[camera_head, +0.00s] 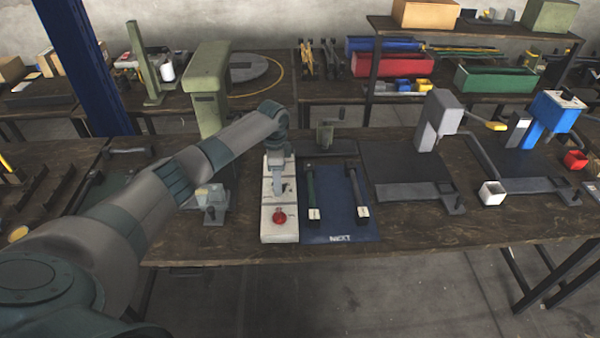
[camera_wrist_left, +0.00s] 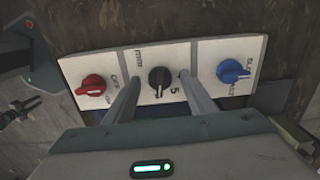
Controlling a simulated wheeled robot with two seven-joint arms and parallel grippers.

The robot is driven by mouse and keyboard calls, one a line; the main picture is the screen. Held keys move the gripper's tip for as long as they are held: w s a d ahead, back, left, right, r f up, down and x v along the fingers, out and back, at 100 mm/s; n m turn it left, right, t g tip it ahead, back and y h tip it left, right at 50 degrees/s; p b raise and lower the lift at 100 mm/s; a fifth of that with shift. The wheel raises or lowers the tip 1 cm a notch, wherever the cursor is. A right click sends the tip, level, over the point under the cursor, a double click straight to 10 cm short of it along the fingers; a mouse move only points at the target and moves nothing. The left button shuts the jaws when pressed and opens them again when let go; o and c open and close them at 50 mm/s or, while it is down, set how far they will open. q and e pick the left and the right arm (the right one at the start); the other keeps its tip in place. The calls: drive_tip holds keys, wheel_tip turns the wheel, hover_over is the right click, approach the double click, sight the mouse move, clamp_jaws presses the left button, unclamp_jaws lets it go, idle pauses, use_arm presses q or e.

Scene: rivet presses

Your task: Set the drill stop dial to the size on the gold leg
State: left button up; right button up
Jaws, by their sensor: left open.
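A white control panel (camera_head: 279,236) stands on the bench in front of me, with a red knob (camera_head: 279,216) at its near end. In the left wrist view the panel (camera_wrist_left: 205,88) carries a red knob (camera_wrist_left: 93,86), a black dial (camera_wrist_left: 160,79) in the middle and a blue knob (camera_wrist_left: 230,70). The black dial has "mm" and "5" printed beside it. My left gripper (camera_head: 279,187) is over the panel's middle; its fingers (camera_wrist_left: 158,88) are open, one on each side of the black dial. I cannot tell whether they touch it. I cannot make out a gold leg.
A blue mat (camera_head: 340,231) marked "NEXT" lies right of the panel, bearing a green bar (camera_head: 310,188) and a dark bar (camera_head: 356,188) with pale tags. A green press (camera_head: 207,95) stands behind left. Grey (camera_head: 440,115) and blue (camera_head: 556,112) presses stand right.

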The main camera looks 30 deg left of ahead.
use_arm(q)
drive_tip(key=r, duration=0.1)
drive_tip(key=r+b, duration=0.1)
drive_tip(key=r, duration=0.1)
drive_tip(key=shift+d+r+b, duration=0.15)
drive_tip(key=shift+d+b, duration=0.15)
drive_tip(key=d+r+b, duration=0.3)
drive_tip(key=d+r, duration=0.4)
drive_tip(key=d, duration=0.4)
drive_tip(key=shift+f, duration=0.15)
